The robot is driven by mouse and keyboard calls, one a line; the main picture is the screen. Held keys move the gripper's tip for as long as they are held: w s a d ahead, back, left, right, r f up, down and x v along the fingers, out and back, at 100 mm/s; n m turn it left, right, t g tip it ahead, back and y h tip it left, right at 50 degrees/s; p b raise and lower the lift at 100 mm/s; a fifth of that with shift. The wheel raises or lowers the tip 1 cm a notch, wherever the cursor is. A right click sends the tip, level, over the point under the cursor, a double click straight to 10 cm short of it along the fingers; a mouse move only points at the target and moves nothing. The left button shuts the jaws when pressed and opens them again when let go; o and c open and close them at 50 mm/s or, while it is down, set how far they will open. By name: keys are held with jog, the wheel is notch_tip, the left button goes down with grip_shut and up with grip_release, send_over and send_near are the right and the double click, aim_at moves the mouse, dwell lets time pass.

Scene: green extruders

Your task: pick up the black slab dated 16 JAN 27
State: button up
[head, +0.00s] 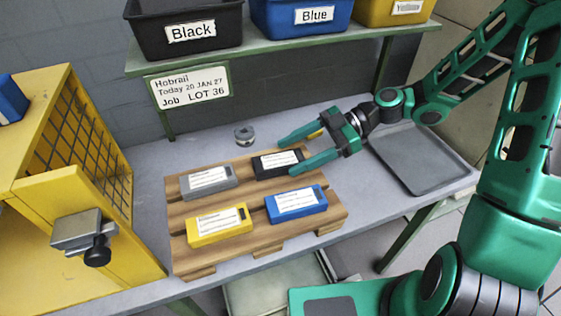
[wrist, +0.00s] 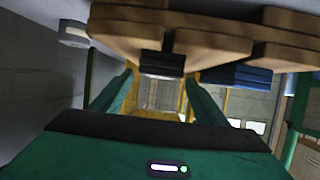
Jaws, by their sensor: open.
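The black slab (head: 277,167) lies at the back right of a wooden pallet, with a white label whose date is too small to read. My gripper (head: 287,157) is open and empty, reaching in from the right. In the head view its fingertips show on either side of the slab's right end; their height above it is hard to tell. In the wrist view the slab (wrist: 161,64) shows between the two fingers (wrist: 158,88), ahead of the palm, apart from both.
The pallet (head: 258,205) also bears grey (head: 208,182), yellow (head: 219,225) and blue (head: 296,204) slabs. A small round item (head: 244,134) stands behind it. A grey tray (head: 420,160) lies right, a yellow cage (head: 75,190) left. Black (head: 188,28), blue (head: 300,15) and yellow (head: 395,10) bins stand on a shelf.

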aim_at(282, 158)
jog(key=shift+w+x, duration=0.2)
jog(key=shift+x, duration=2.1)
jog(key=c, duration=1.5)
jog(key=shift+o, duration=0.2)
